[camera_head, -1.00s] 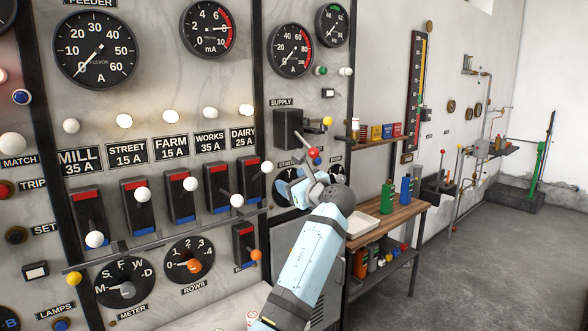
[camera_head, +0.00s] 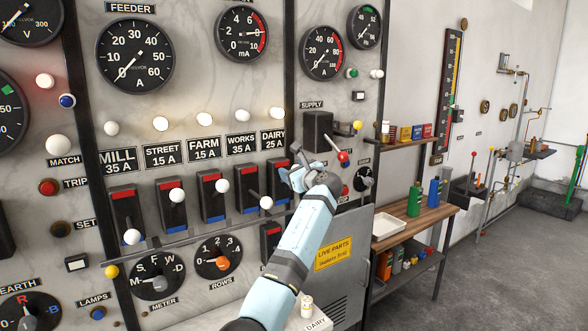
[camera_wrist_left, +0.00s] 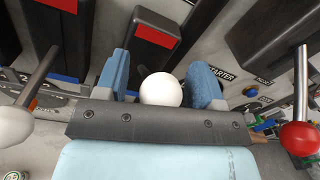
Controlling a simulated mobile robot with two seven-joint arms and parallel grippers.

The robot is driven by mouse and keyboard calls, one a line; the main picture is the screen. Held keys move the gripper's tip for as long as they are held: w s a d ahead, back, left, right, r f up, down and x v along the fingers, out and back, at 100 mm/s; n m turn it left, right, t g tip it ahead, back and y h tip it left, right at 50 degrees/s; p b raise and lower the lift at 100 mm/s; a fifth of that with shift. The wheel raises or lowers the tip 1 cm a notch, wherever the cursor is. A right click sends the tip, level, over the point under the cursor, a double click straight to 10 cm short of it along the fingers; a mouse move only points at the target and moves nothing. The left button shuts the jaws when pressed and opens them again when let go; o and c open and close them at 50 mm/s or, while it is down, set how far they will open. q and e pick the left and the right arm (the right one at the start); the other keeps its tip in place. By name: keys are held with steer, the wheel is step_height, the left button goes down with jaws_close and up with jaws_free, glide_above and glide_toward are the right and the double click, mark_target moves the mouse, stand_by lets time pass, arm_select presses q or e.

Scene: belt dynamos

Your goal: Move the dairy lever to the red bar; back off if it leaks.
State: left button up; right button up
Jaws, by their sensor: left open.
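The dairy switch (camera_head: 273,180) is the rightmost of the row of lever switches, under the DAIRY 35 A label (camera_head: 273,139). Its red bar (camera_head: 279,164) is at the top of the plate and also shows in the wrist view (camera_wrist_left: 155,33). My left gripper (camera_head: 294,177) is at this switch and hides its knob in the head view. In the wrist view the white knob (camera_wrist_left: 160,90) sits between the two blue fingers, which are open with gaps beside it. Its shaft is mostly hidden behind the knob. My right gripper is not in view.
The works lever's white knob (camera_wrist_left: 14,126) is left of my gripper. The red-balled supply lever (camera_wrist_left: 300,137) is close on the right. The milliammeter (camera_head: 242,34) is above. A wooden bench (camera_head: 428,219) with a tray and bottles stands right; the floor beyond is clear.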

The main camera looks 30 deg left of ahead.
arm_select(q)
steer(key=shift+c, duration=0.2)
jaws_close()
steer(key=shift+d+f+y+b, duration=0.15)
steer(key=shift+f+y+b, duration=0.3)
steer(key=shift+b, duration=0.2)
steer(key=shift+s+d+f+t+y+b, duration=0.15)
steer(key=shift+d+f+t+y+b, duration=0.25)
steer(key=shift+f+y+b, duration=0.65)
steer(key=shift+s+d+f+t+y+b, duration=0.1)
steer(key=shift+d+f+t+y+b, duration=0.35)
steer(key=shift+b, duration=1.15)
steer(key=shift+s+d+f+t+y+b, duration=0.15)
steer(key=shift+f+t+y+b, duration=0.35)
steer(key=shift+f+b, duration=0.65)
steer(key=shift+a+r, duration=0.1)
steer(key=shift+r, duration=0.05)
steer(key=shift+o, duration=0.2)
jaws_free()
steer(key=shift+r, duration=0.1)
